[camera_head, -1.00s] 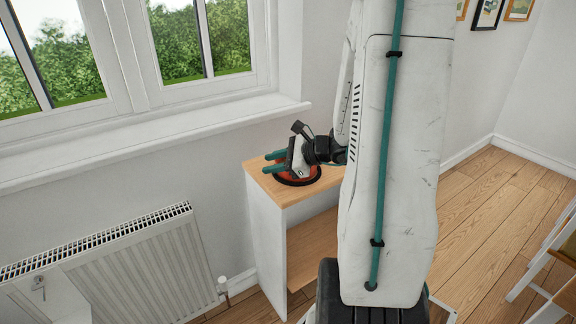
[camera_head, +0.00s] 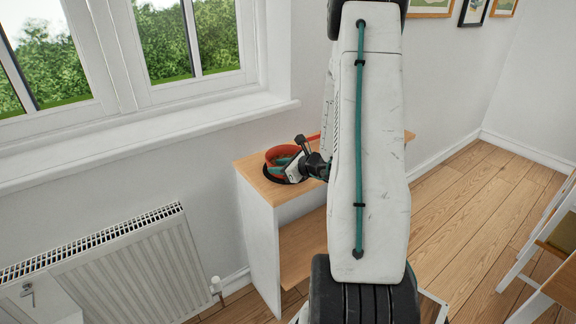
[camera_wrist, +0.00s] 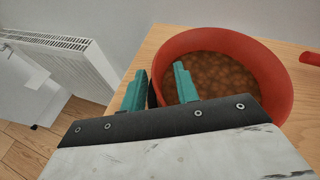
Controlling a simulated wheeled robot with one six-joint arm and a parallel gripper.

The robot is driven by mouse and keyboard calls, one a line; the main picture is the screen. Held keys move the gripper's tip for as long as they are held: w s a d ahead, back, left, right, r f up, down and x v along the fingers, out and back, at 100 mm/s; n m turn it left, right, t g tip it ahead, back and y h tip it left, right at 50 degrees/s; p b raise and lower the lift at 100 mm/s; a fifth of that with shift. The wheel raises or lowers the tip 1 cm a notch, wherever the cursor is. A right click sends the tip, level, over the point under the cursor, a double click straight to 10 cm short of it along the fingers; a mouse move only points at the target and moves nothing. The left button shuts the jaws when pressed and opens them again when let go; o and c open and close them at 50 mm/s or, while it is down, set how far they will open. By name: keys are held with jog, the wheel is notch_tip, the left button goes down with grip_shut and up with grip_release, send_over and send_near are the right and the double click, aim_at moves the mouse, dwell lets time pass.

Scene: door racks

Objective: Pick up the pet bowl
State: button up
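The pet bowl is a round orange-red bowl (camera_wrist: 268,75) filled with brown kibble. It stands upright on the wooden top of a low white cabinet (camera_head: 256,182), with a dark ring around its base in the head view (camera_head: 273,153). My gripper (camera_wrist: 160,68) is open at the bowl's left side in the wrist view. Its right teal finger is over the inside of the bowl and its left finger is outside, with the rim between them. Contact with the rim cannot be told. In the head view my gripper (camera_head: 280,167) partly hides the bowl.
Another red item (camera_wrist: 311,58) lies on the cabinet top to the right of the bowl. A white radiator (camera_head: 130,265) stands to the left, and a window sill (camera_head: 150,140) runs above. Wooden floor (camera_head: 450,200) is open to the right, with a white chair (camera_head: 545,250) at the edge.

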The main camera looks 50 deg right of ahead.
grip_shut()
dwell(0.4)
